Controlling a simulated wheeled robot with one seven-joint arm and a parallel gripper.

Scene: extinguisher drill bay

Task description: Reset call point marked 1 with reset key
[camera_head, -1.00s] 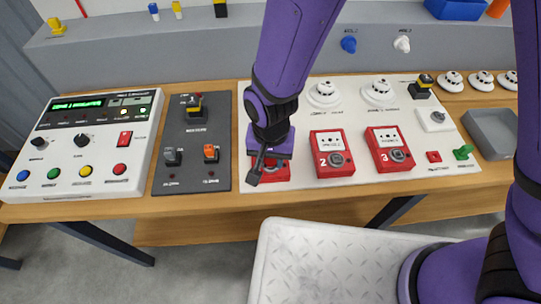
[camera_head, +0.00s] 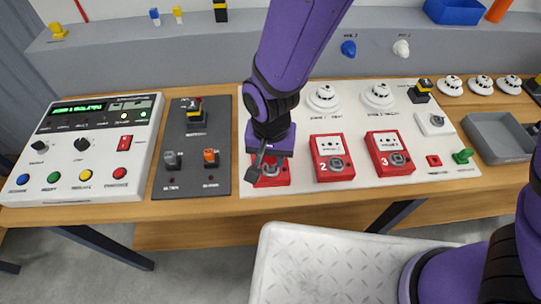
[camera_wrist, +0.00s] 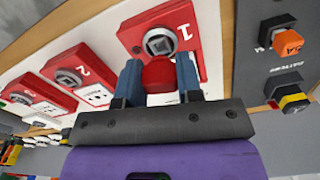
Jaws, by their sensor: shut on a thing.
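Call point 1 is a red box with a white face, partly under my gripper in the head view (camera_head: 272,180). In the wrist view call point 1 (camera_wrist: 190,50) shows its "1" label and a grey round socket with a square centre. My gripper (camera_wrist: 158,78) has its two blue fingers shut on a red rounded piece (camera_wrist: 158,73), which looks like the reset key's head. The red piece overlaps call point 1's near part in the picture, below the socket. Its far end is hidden, so I cannot tell whether it touches the box.
Call point 2 (camera_head: 332,158) and call point 3 (camera_head: 390,153) stand to the right on the white board. A dark switch panel (camera_head: 192,140) and a control console (camera_head: 85,150) lie left. A grey tray (camera_head: 500,138) is at the far right.

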